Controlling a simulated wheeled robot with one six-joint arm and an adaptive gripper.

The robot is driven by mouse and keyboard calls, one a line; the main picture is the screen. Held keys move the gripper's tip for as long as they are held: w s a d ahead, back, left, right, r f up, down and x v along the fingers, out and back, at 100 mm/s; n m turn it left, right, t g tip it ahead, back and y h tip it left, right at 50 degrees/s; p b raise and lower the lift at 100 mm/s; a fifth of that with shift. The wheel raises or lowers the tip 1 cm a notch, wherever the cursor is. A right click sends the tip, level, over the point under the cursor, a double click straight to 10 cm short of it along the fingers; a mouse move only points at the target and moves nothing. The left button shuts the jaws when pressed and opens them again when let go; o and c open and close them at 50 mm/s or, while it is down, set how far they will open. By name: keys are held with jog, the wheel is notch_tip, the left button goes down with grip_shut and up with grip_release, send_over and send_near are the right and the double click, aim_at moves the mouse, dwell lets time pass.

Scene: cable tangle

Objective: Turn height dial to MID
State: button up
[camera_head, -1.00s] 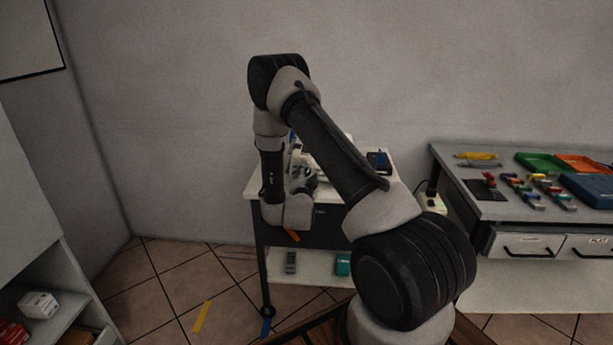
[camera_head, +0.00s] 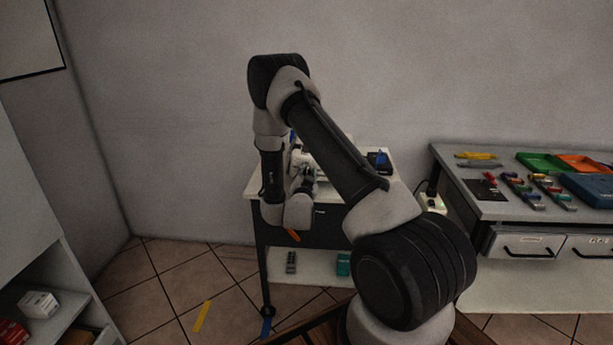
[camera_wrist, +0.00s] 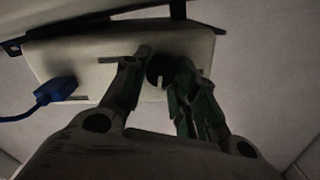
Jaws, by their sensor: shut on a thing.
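The height dial (camera_wrist: 158,70) is a dark round knob on the face of a pale box (camera_wrist: 60,58), seen in the wrist view. A light pointer mark shows at the dial's lower edge in the picture. My gripper (camera_wrist: 164,66) is shut on the dial, with one finger on each side of it. I cannot read any setting labels near the dial. In the head view my arm hides most of the box and the dial on the small white-topped cart (camera_head: 335,190).
A blue plug with its cable (camera_wrist: 54,90) sits at the box's left side. A dark blue item (camera_head: 378,160) lies on the cart's right part. A grey workbench (camera_head: 500,210) with trays and small parts stands to the right.

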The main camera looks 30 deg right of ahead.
jog(key=shift+n, duration=2.2)
jog(key=o, duration=1)
jog(key=v, duration=1.2)
